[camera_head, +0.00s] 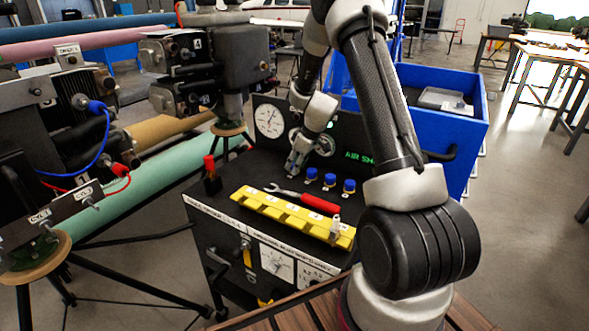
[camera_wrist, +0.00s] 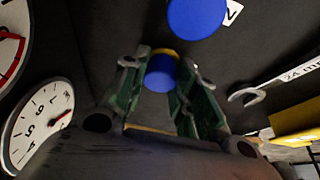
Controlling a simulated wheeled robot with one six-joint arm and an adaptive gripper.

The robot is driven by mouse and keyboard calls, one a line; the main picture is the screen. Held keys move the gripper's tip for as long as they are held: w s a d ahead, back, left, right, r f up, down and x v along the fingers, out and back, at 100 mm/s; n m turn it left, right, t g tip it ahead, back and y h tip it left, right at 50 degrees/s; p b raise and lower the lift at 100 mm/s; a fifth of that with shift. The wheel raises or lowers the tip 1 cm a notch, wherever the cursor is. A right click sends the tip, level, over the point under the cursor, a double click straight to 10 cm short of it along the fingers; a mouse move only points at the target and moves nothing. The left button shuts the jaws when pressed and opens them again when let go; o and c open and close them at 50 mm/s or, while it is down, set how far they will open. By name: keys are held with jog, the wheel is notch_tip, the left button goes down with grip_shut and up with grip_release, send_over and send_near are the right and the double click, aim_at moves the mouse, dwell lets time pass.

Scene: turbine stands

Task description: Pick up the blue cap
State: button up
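Three blue caps stand in a row on the dark top of the cart: a left one (camera_head: 311,174), a middle one (camera_head: 330,180) and a right one (camera_head: 349,186). My gripper (camera_head: 291,168) points down just left of the left cap. In the wrist view my gripper (camera_wrist: 162,80) is open, with green-sided fingers. Another blue cap (camera_wrist: 197,16) shows beyond, at the top edge.
A red-handled wrench (camera_head: 305,199) and a yellow rack (camera_head: 290,216) lie in front of the caps. A gauge panel (camera_head: 269,121) stands behind. A red-topped black item (camera_head: 211,175) stands at the left corner. A blue bin (camera_head: 440,128) is behind right.

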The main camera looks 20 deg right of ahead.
jog(key=shift+c, duration=0.2)
notch_tip(320, 180, up, 10)
jog(key=shift+o, duration=1.3)
grip_shut()
